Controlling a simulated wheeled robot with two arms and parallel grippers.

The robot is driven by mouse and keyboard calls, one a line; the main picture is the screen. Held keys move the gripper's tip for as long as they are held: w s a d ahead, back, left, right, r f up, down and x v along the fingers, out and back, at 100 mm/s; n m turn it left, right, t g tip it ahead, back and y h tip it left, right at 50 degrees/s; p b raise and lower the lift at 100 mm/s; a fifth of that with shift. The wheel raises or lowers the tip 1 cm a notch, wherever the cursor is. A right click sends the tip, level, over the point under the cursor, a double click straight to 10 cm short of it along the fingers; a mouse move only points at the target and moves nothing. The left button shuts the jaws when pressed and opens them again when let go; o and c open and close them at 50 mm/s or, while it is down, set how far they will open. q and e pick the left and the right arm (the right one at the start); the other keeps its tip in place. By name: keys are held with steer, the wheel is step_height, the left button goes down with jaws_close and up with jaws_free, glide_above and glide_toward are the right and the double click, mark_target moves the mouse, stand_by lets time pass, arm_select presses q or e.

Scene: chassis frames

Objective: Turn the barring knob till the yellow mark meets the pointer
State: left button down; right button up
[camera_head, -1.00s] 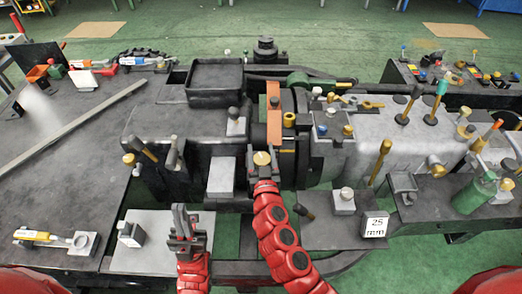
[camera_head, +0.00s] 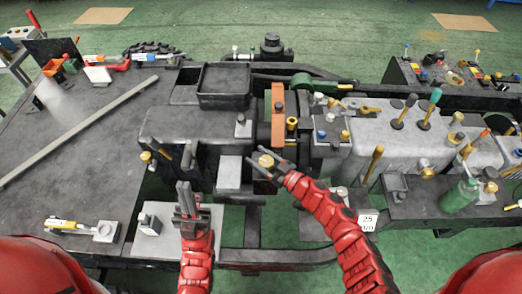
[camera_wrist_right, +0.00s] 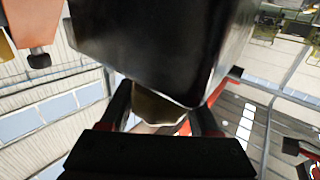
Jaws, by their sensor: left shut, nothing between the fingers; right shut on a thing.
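The barring knob, a brass-coloured cap (camera_head: 265,161), sits at the front of the machine, left of centre of the long housing. My right gripper (camera_head: 264,168) is shut on it, with the arm coming in from the lower right. In the right wrist view the knob (camera_wrist_right: 158,106) shows as a pale brown piece between the two fingers, under a large dark block. My left gripper (camera_head: 186,191) is shut and empty, pointing up over the small grey plate at the front. I cannot make out the yellow mark or the pointer.
An orange upright plate (camera_head: 278,108) stands behind the knob. A black tray (camera_head: 224,87) is behind to the left. Several levers rise from the grey housing (camera_head: 385,130) at right. A white block marked 25 mm (camera_head: 368,222) lies near my right arm.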

steer(key=shift+f+n+g+y+b, duration=0.15)
steer(key=shift+n+g+y+b, duration=0.2)
steer(key=shift+n+g, duration=0.2)
steer(key=n+g+y+b, duration=0.1)
steer(key=n+g+b, duration=0.1)
steer(key=g, duration=0.1)
steer(key=shift+s+a+f+y, duration=0.15)
steer(key=shift+s+y, duration=0.1)
steer(key=shift+y, duration=0.1)
steer(key=shift+s+a+r+n+g+y+b, duration=0.1)
steer(key=shift+s+r+n+g+y+b, duration=0.1)
steer(key=shift+n+g+b, duration=0.35)
steer(key=shift+s+r+n+g+y+b, duration=0.1)
steer(key=shift+n+g+y+b, duration=0.1)
steer(key=shift+g+b, duration=0.45)
steer(key=shift+f, duration=0.1)
steer(key=o, duration=1.4)
steer(key=shift+a, duration=0.1)
steer(key=shift+c, duration=0.2)
